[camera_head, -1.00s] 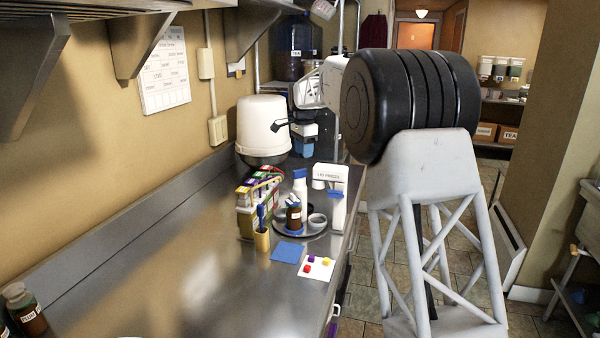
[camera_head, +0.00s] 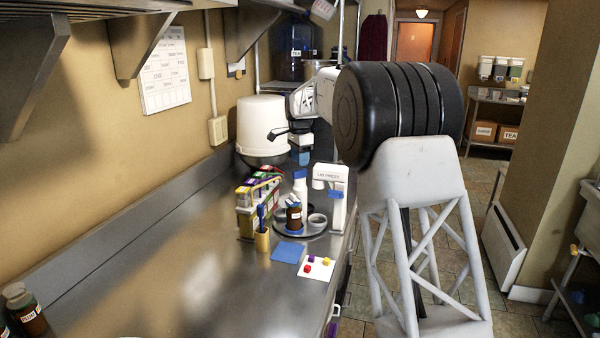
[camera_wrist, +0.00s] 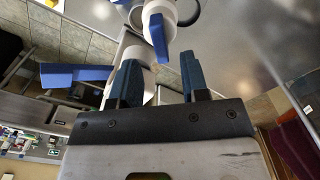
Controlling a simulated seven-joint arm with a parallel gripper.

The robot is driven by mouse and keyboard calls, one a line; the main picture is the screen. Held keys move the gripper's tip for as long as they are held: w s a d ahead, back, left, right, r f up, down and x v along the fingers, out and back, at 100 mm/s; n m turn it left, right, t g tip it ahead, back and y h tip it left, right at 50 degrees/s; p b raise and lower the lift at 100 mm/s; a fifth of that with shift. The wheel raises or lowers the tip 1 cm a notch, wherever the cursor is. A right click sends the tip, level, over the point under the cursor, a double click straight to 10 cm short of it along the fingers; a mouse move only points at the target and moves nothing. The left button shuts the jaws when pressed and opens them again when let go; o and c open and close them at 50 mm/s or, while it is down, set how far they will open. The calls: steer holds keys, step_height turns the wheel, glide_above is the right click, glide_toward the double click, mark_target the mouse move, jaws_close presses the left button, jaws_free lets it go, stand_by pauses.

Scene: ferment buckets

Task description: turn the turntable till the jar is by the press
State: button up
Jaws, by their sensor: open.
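The turntable (camera_head: 312,235) is a round grey tray on the steel counter. The jar (camera_head: 294,217), brown with a pale label, stands on its near left part. The white press (camera_head: 330,180), labelled "LID PRESS" and with a blue part, stands at the turntable's far right edge, apart from the jar. A white post with a blue top (camera_head: 300,184) stands behind the jar. My gripper (camera_head: 300,157) is above and behind the turntable, pointing down. In the wrist view its fingers (camera_wrist: 160,82) are open, with a white blue-handled part (camera_wrist: 75,75) beyond them; I cannot tell which object that is.
A small cup (camera_head: 317,220) stands on the turntable. Coloured boxes (camera_head: 258,205) and a yellow holder (camera_head: 262,240) crowd its left. A blue mat (camera_head: 288,252) and a white card (camera_head: 317,267) lie in front. A white bucket (camera_head: 262,128) stands behind.

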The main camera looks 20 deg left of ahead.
mark_target(300, 170)
steer(key=shift+f, duration=2.65)
jaws_close()
